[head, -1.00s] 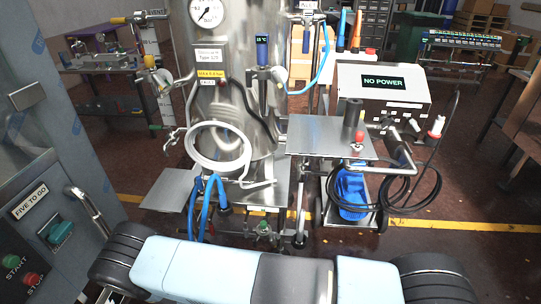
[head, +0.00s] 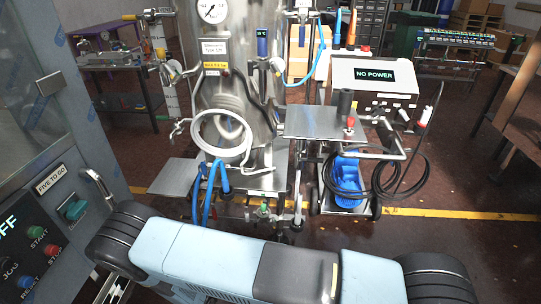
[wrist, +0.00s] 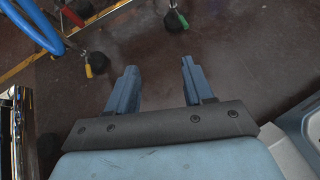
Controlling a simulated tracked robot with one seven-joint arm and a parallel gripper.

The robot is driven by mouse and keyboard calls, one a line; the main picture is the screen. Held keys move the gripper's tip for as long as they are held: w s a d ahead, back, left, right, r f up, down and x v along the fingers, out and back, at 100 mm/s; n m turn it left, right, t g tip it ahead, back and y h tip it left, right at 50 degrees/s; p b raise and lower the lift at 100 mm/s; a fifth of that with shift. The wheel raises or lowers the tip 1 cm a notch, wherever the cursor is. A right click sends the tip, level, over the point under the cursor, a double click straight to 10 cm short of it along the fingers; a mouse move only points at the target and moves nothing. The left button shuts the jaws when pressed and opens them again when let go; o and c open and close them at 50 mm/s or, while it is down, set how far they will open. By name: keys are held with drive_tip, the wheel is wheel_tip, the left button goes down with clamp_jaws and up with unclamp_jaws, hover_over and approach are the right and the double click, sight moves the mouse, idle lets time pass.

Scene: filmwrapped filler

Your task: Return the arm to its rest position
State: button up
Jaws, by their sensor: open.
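My gripper (wrist: 160,84) shows in the wrist view with its two blue-grey fingers apart and nothing between them. It points over the dark red-brown floor. In the head view my arm (head: 220,258) lies folded low across the front of the picture, and the gripper's fingers are not visible there. A blue hose (wrist: 32,28) and castor wheels (wrist: 97,62) are beyond the fingers in the wrist view, apart from them.
A trolley carries a box reading NO POWER (head: 374,76). A control cabinet (head: 50,170) stands close at left. Floor at right (head: 490,260) is clear.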

drive_tip(key=w+d+r+m+g+h, duration=0.1)
drive_tip(key=w+d+r+m+g, duration=0.25)
drive_tip(key=r, duration=0.75)
drive_tip(key=w+d+r+m+h, duration=0.1)
drive_tip(key=w+d+r+m, duration=0.35)
drive_tip(key=r, duration=0.75)
drive_tip(key=w+d+r+m+g+h, duration=0.15)
drive_tip(key=w+r+m, duration=0.4)
drive_tip(key=r, duration=0.55)
drive_tip(key=d+r+m+g+y, duration=0.15)
drive_tip(key=d+r+m, duration=0.25)
drive_tip(key=d+r, duration=0.65)
drive_tip(key=s+d+r+m+y, duration=0.1)
drive_tip(key=s+d+r+m, duration=0.2)
drive_tip(key=d+r, duration=0.25)
drive_tip(key=s+d+r+m+g+y, duration=0.1)
drive_tip(key=s+d+r+m, duration=0.2)
drive_tip(key=r, duration=0.4)
drive_tip(key=s+d+r+m+y, duration=0.1)
drive_tip(key=s+d+r+m, duration=0.15)
drive_tip(key=d+r, duration=0.35)
drive_tip(key=s+d+r+m+t+y, duration=0.1)
drive_tip(key=s+r, duration=0.3)
drive_tip(key=s, duration=0.4)
drive_tip(key=s+d+r+m+t+y, duration=0.1)
drive_tip(key=s+d+r+m, duration=0.3)
drive_tip(key=s, duration=0.4)
drive_tip(key=shift+s+d+r+y, duration=0.25)
drive_tip(key=shift+s+r+y, duration=0.15)
drive_tip(key=shift+r, duration=0.1)
